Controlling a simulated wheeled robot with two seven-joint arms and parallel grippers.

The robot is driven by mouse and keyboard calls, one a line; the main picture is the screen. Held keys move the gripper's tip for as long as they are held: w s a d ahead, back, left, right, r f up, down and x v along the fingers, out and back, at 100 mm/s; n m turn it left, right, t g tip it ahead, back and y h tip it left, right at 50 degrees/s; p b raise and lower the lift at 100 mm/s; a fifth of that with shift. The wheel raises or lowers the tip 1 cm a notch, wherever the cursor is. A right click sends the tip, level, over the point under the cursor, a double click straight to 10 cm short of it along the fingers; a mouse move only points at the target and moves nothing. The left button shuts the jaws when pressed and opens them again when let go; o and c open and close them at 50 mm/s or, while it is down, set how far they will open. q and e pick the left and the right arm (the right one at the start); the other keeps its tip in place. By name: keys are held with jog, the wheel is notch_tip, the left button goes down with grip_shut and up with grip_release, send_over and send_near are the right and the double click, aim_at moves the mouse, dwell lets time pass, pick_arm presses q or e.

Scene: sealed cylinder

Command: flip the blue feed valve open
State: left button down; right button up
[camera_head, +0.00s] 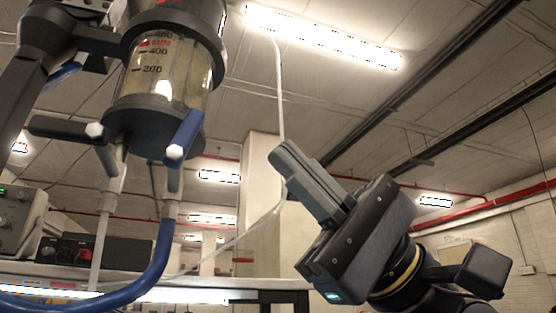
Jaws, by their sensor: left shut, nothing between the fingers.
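The blue feed valve's handle (185,132) is under the right side of the clear cylinder (166,76). It slants up and slightly right from its pale pivot nut (175,152). A blue hose (159,262) hangs from that valve's outlet and curves down to the left. My left gripper (284,154) shows right of centre, its wrist at the lower right. Its grey fingers are together and empty, pointing up and left toward the valve. In the picture they are clear of the blue handle, with a gap between them. My right gripper does not show.
A second valve with a black handle (62,129) lying roughly level is left of the blue one. A dark clamp arm (104,39) meets the cylinder at upper left. Bench instruments (95,250) stand at lower left. A pale column (262,215) rises behind.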

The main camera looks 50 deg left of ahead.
pick_arm(q)
jog(key=w+d+f+p, duration=0.1)
jog(key=w+d+f, duration=0.1)
jog(key=w, duration=0.5)
jog(key=shift+d, duration=0.4)
